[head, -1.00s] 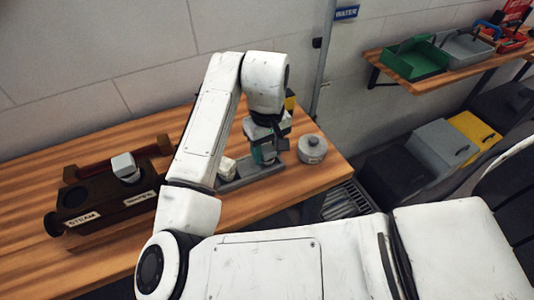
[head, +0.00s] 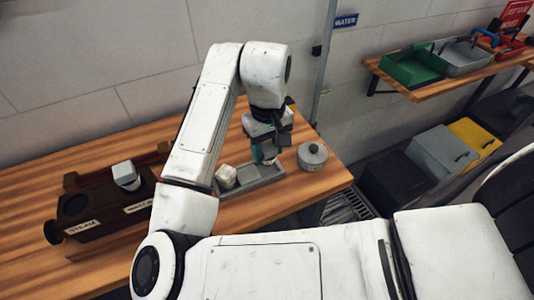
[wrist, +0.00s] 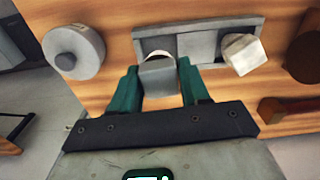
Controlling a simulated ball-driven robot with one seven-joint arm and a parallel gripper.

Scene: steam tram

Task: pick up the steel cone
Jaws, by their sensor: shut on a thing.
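My gripper (wrist: 158,85) has green fingers and is shut on a small grey metal piece, the steel cone (wrist: 158,76). In the wrist view the cone is seen nearly end-on, so its full shape is unclear. It is between the fingers, in front of the left part of a grey divided tray (wrist: 196,45). In the head view my gripper (head: 268,155) is over the right part of this tray (head: 262,181), and the cone is mostly hidden by the fingers. I cannot tell how far the cone is from the tray floor.
A pale block (head: 226,176) sits in the tray's other end. A round grey lidded tin (head: 312,156) stands right of the tray, near the bench edge. A dark brown box (head: 95,205) with labels and a pale block on top stands at left. Bench behind is clear.

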